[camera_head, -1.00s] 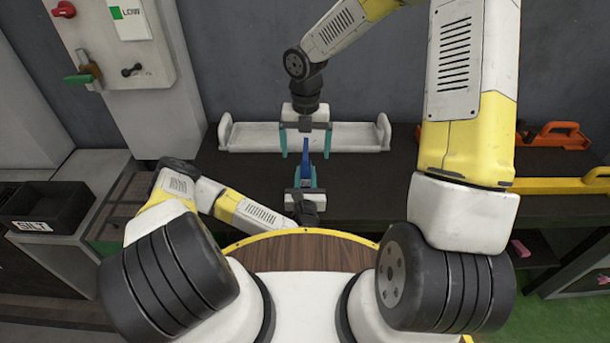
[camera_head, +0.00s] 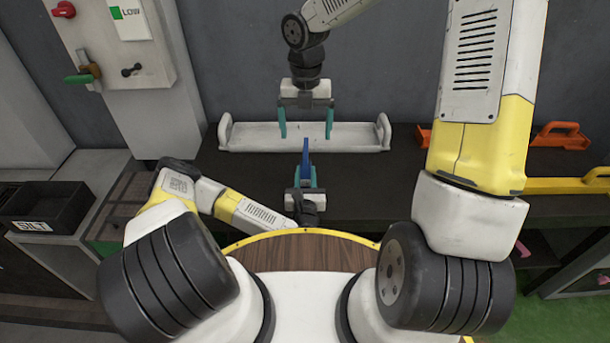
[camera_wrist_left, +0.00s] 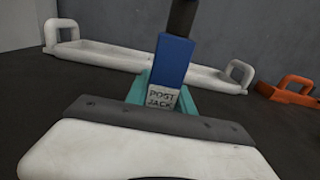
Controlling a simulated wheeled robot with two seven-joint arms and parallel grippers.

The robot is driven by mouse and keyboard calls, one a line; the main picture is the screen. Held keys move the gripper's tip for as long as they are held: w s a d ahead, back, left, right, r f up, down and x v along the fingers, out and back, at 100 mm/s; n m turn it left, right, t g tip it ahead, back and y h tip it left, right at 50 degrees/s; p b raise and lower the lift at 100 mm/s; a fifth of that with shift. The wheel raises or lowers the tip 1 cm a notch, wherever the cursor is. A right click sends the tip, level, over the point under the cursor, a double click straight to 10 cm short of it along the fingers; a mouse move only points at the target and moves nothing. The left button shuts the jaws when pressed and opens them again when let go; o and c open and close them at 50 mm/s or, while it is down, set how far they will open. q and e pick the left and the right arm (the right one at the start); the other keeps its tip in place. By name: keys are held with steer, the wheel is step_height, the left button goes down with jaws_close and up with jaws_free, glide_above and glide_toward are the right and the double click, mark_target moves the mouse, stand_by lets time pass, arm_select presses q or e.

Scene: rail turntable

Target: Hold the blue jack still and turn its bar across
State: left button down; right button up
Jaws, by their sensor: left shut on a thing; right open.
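The blue jack (camera_head: 306,158) stands above the dark bench, in front of the white tray. In the left wrist view the blue jack (camera_wrist_left: 174,60) has a pale label reading POST JACK and a dark piece at its top, cut off by the frame edge. I cannot make out which way its bar lies. My left gripper (camera_head: 305,178) is shut on the jack's lower part; its teal fingers (camera_wrist_left: 153,92) are on either side of the label. My right gripper (camera_head: 306,131) is open and empty, pointing down above the jack, fingers apart to either side.
A long white tray (camera_head: 255,137) with raised ends lies behind the jack. Orange (camera_head: 560,137) and yellow (camera_head: 565,185) handled pieces are on the bench at the right. A black bin (camera_head: 50,205) marked SILT stands at the left. The round wooden turntable (camera_head: 300,255) is in front.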

arm_select(q)
steer(key=c, duration=1)
jaws_free()
